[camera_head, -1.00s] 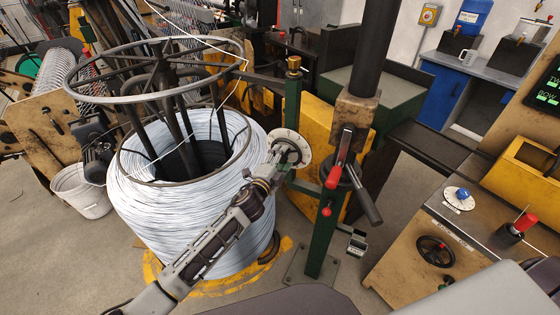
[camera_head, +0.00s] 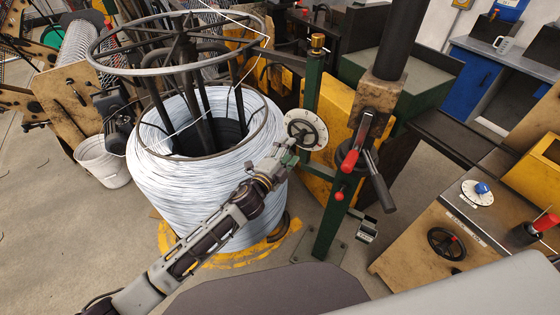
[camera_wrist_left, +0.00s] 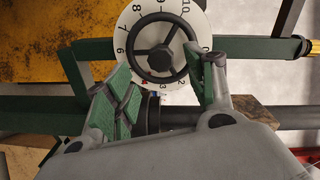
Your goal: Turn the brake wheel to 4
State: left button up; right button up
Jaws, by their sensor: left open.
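The brake wheel is a small black three-spoke handwheel (camera_head: 303,131) on a white numbered dial (camera_head: 319,124), on the green post beside the wire coil. In the left wrist view the wheel (camera_wrist_left: 155,50) fills the gap past my fingers, with dial numbers such as 6, 7, 8 and 9 readable around it. My left gripper (camera_head: 285,154) is open just below and left of the dial. Its green-padded fingers (camera_wrist_left: 160,62) stand to either side of the wheel's lower part in the wrist view. I cannot tell whether they touch it. The fingers hide part of the dial. My right gripper is not visible.
The large wire coil (camera_head: 195,195) stands left of the post under a dark ring frame (camera_head: 110,69). A red-tipped lever (camera_head: 350,160) sits right of the dial. A control desk with a second black wheel (camera_head: 446,244) and a blue knob (camera_head: 482,188) is at right.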

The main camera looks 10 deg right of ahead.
pick_arm(q)
jog(key=shift+v, duration=2.5)
